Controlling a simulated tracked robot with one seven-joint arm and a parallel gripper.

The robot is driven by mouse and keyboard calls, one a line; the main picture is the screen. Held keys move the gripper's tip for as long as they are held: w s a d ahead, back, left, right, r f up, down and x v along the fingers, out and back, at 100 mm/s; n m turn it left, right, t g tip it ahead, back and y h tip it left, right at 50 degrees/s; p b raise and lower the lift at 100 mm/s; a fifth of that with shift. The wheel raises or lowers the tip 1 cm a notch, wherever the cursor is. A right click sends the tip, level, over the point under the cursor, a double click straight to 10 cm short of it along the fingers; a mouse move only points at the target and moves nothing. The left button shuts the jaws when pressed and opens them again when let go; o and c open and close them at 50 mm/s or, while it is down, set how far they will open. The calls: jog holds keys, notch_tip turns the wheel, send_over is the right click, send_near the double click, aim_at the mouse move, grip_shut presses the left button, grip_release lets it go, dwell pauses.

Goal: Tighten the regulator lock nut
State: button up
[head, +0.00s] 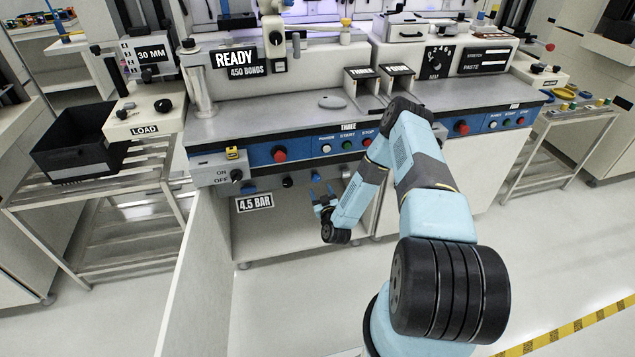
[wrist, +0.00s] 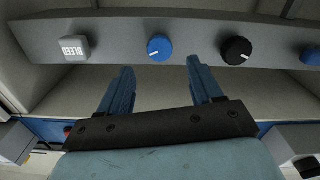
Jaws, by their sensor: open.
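Under the console of the middle machine, a grey strip carries knobs. In the wrist view these are a blue knob (wrist: 159,47) with a white line, a black knob (wrist: 237,50) with a white line, and a second blue knob (wrist: 312,56) cut by the right edge. I cannot tell for sure which part is the regulator lock nut. My gripper (wrist: 158,72) is open and empty, its blue fingers pointing at the strip, with the first blue knob just beyond and between the tips. In the head view my gripper (head: 323,194) is small, below the strip.
A white BLEED button (wrist: 74,49) is beside the first blue knob. A 4.5 BAR label (head: 254,203) hangs under the strip. An ON/OFF box (head: 212,170) is at the console's left corner. A white side panel (head: 203,265) bounds the bay on the left; the bay is otherwise clear.

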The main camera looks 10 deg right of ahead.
aim_at(316, 179)
jog(key=w, duration=0.6)
jog(key=shift+w, duration=0.4)
jog(key=c, duration=1.1)
